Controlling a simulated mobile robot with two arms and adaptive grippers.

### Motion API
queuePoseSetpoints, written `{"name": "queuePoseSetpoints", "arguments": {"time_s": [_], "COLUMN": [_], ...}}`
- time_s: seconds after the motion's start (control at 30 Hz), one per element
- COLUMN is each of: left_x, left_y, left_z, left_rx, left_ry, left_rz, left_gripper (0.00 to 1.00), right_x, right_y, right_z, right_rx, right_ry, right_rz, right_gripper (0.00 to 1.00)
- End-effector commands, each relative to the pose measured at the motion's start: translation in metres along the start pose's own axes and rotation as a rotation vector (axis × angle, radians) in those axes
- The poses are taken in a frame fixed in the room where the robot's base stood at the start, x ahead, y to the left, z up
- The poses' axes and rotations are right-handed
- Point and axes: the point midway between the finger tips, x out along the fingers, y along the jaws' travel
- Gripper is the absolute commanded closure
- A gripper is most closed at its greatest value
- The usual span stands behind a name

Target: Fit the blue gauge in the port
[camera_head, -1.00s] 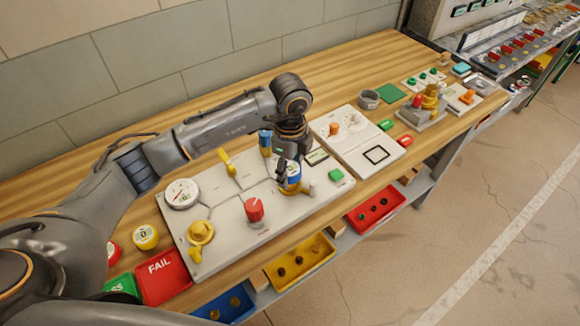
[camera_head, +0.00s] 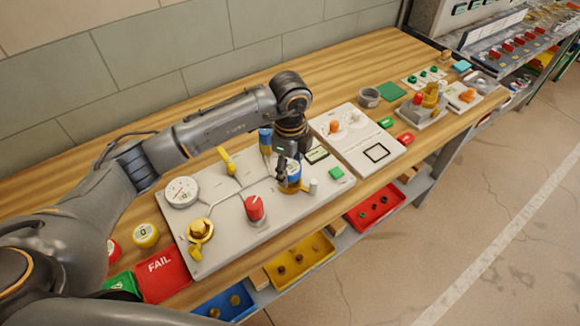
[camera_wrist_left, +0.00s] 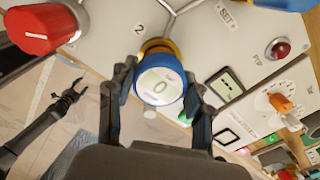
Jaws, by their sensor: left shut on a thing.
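The blue gauge (camera_head: 294,173) is between the fingers of my left gripper (camera_head: 288,168), over the right part of the grey panel (camera_head: 225,213). In the left wrist view the gauge (camera_wrist_left: 160,86) has a white face reading 0, with a finger at each side. A brass ring, the port (camera_wrist_left: 156,45), shows just behind the gauge near the label 2. The gauge hides most of it, so I cannot tell whether the gauge is seated. My right gripper (camera_wrist_left: 70,95) shows at the left of the wrist view, fingers spread and empty.
A red knob (camera_head: 254,208), a yellow valve handle (camera_head: 227,161), a blue-topped fitting (camera_head: 265,138) and a white dial (camera_head: 182,192) stand on the panel around the gauge. A white peg (camera_head: 314,186) is close at its right. Red (camera_head: 376,207) and yellow (camera_head: 300,262) bins sit below the front edge.

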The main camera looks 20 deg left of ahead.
Motion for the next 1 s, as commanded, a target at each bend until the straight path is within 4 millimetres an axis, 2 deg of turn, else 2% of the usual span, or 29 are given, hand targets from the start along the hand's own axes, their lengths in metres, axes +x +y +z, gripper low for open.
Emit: {"name": "queuePoseSetpoints", "arguments": {"time_s": [0.6, 1.0], "left_x": [0.0014, 0.0092], "left_y": [0.0002, 0.0003], "left_z": [-0.0003, -0.0001], "left_rx": [0.0, 0.0], "left_ry": [0.0, 0.0], "left_rz": [-0.001, -0.001], "left_gripper": [0.89, 0.89], "right_x": [0.0014, 0.0071], "right_y": [-0.0028, -0.0031], "right_z": [0.0001, 0.0012], "right_rx": [0.002, 0.002], "right_ry": [-0.001, -0.002], "right_rz": [-0.003, -0.003], "right_gripper": [0.47, 0.47]}}
